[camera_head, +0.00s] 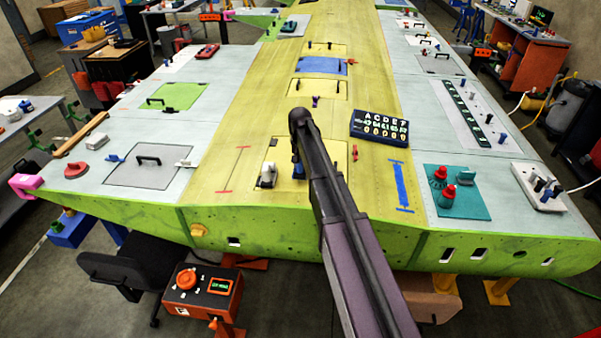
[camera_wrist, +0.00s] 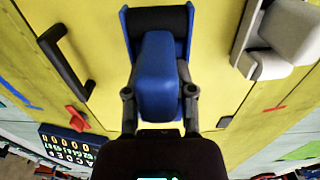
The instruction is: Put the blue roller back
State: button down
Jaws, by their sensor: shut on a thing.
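In the wrist view, the blue roller (camera_wrist: 158,72) shows as a rounded blue block between my gripper's fingers. My gripper (camera_wrist: 159,92) is shut on it. Just beyond the block are two blue side plates with a dark cylinder between them, which look like part of the same tool. The yellow wing skin lies behind it; I cannot tell whether the tool touches it. In the head view, my gripper (camera_head: 298,168) is over the middle yellow panel, mostly hidden by my arm.
A white-grey device (camera_head: 267,175) stands close to the left of my gripper. A black letter board (camera_head: 379,128) lies to the right. A black handle (camera_wrist: 66,62) is nearby in the wrist view. A teal plate (camera_head: 457,200) with red-topped pieces is at front right.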

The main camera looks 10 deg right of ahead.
aim_at(301, 171)
jog(key=shift+s+f+b, duration=0.1)
jog(key=shift+f+b, duration=1.35)
jog(key=shift+f, duration=0.3)
jog(key=shift+f, duration=0.15)
jog(key=shift+c, duration=2.2)
grip_release()
notch_tip(301, 171, up, 12)
jog(key=p, duration=1.2)
jog(key=shift+a+r, duration=0.1)
jog(key=shift+r, duration=0.1)
jog(key=s+n, duration=0.3)
jog(key=s, duration=2.6)
jog(key=shift+s+n, duration=0.2)
jog(key=shift+n, duration=0.1)
